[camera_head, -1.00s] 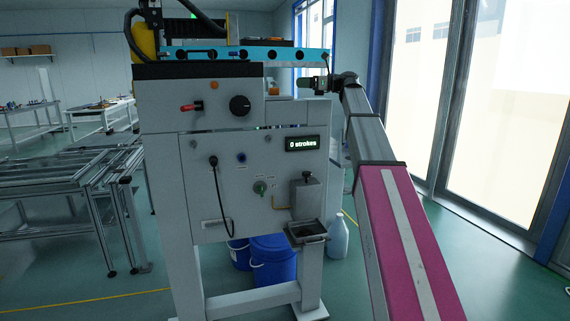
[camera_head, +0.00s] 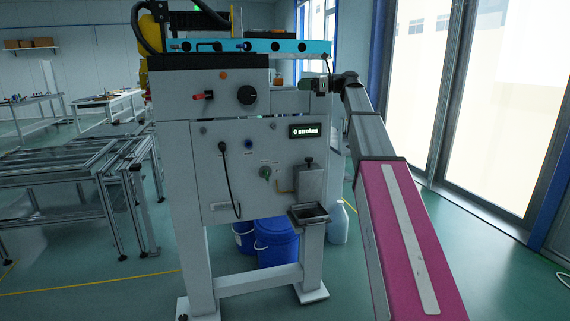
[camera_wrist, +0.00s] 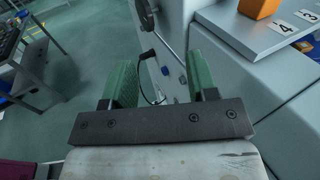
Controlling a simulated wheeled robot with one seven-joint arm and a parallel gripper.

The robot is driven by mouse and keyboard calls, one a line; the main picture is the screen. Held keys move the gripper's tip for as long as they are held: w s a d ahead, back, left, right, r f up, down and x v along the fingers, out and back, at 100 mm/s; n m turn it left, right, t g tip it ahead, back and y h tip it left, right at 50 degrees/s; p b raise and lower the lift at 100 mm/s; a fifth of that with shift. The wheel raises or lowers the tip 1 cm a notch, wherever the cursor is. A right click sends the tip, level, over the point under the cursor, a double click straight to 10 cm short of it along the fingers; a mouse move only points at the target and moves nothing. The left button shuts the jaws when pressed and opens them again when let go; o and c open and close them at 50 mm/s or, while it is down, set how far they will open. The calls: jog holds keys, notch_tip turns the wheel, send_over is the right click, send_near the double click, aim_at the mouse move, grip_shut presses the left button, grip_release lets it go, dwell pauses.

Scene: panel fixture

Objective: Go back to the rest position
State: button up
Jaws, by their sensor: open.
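My gripper (camera_head: 318,85) is at the end of my pink and grey arm, in front of the upper right part of the grey panel fixture (camera_head: 225,165) in the head view. In the wrist view my gripper (camera_wrist: 160,82) shows two green fingers held apart, with nothing between them. The fixture's grey face lies beyond the fingers there. The fixture has a red-handled switch (camera_head: 203,95), a black knob (camera_head: 247,95), a hanging black cable (camera_head: 228,175) and a display (camera_head: 305,131) reading "0 strokes".
Blue buckets (camera_head: 275,241) and a pale jug (camera_head: 338,222) stand under and beside the fixture. A metal frame table (camera_head: 75,165) is at left, windows (camera_head: 500,90) at right. In the wrist view, an orange block (camera_wrist: 258,8) sits on a numbered ledge (camera_wrist: 245,35) close at right.

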jog(key=s+d+f+n+h, duration=0.1)
jog(key=s+f+n+h, duration=0.15)
jog(key=f, duration=1.05)
jog(key=s+d+f+n+h, duration=0.1)
jog(key=s+f+n+h, duration=0.2)
jog(key=f, duration=1.1)
jog(key=s+d+f+n+h, duration=0.1)
jog(key=s+f+h, duration=0.25)
jog(key=f, duration=0.95)
jog(key=s+d+f+n+g+h, duration=0.1)
jog(key=s+d+f+n+h, duration=0.1)
jog(key=s+f, duration=0.5)
jog(key=s+d+f+n+g+h, duration=0.1)
jog(key=s+d+f+n+h, duration=0.2)
jog(key=s+f+n, duration=0.3)
jog(key=s+d+f+n+h, duration=0.3)
jog(key=s+f+n, duration=0.1)
jog(key=s+f, duration=0.6)
notch_tip(320, 180, down, 2)
jog(key=shift+s+d+f+n+g, duration=0.15)
jog(key=shift+s+d+n+g, duration=0.05)
jog(key=shift+d+n+g, duration=0.2)
